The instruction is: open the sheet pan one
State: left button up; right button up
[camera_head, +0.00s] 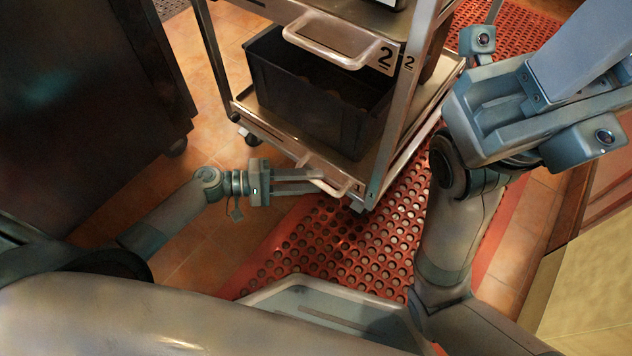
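The wheeled metal rack has a light handle (340,42) at its upper level, beside a label reading 2. A second light handle (343,185) sticks out low on the near side. I cannot make out which level is labelled for the sheet pan. My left gripper (319,178) reaches in from the left, and its fingertips overlap the lower handle. Whether they are closed on it is unclear. My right arm (447,235) rises at the right, with its blue-grey end close to the camera; its fingertips cannot be made out.
A black bin (315,95) sits inside the rack. A dark cabinet (85,90) on a caster stands at the left. A red perforated mat (345,240) lies below and in front of the rack, on orange tiles (222,235). A pale surface (590,270) is at the lower right.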

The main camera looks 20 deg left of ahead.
pick_arm(q)
jog(key=shift+x, duration=0.95)
grip_shut()
jog(key=shift+s+a, duration=0.1)
jog(key=shift+s, duration=0.05)
